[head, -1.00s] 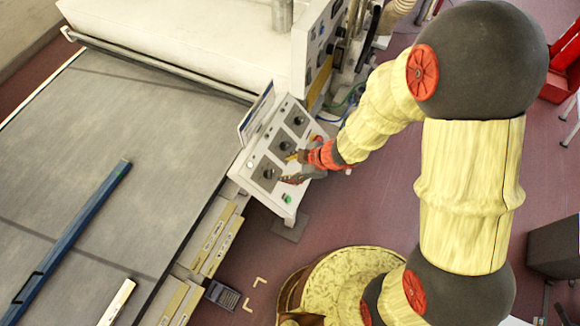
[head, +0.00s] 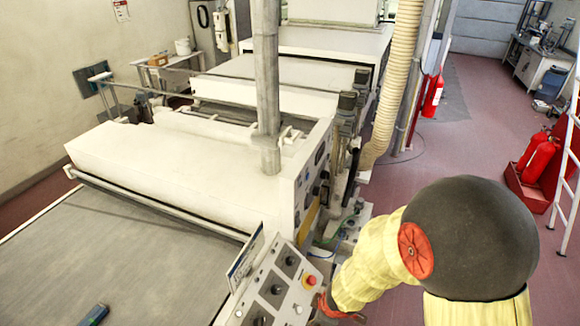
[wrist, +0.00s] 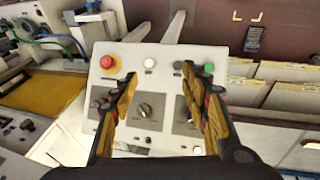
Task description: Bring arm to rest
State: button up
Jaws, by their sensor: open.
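My gripper (wrist: 158,75) is open and empty in the wrist view, its two dark, yellow-brown fingers apart. It is over the sloped control panel (wrist: 134,58), with a black rotary knob (wrist: 146,110) showing between the fingers. I cannot tell whether the fingers touch the panel. The panel also shows there (head: 268,286), with a red emergency button (head: 309,281).
The white tunnel machine (head: 180,172) stands behind the panel, with a grey conveyor bed (head: 110,250) at left. Red fire extinguishers (head: 541,158) and a white ladder (head: 566,200) stand at right. Open floor (head: 470,155) lies between.

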jog(key=s+d+r+m+h+b, duration=0.2)
jog(key=d+m+b, duration=0.2)
jog(key=d, duration=0.1)
jog(key=s+d+r+m+h+b, duration=0.2)
jog(key=d+m+b, duration=0.15)
jog(key=d, duration=0.25)
jog(key=s+f+m+t+y+b, duration=0.1)
jog(key=s+m+b, duration=0.5)
jog(key=b, duration=1.7)
jog(key=s+t+y, duration=0.1)
jog(key=s, duration=0.2)
jog(key=shift+s+a+y, duration=0.25)
jog(key=shift+s+y, duration=0.05)
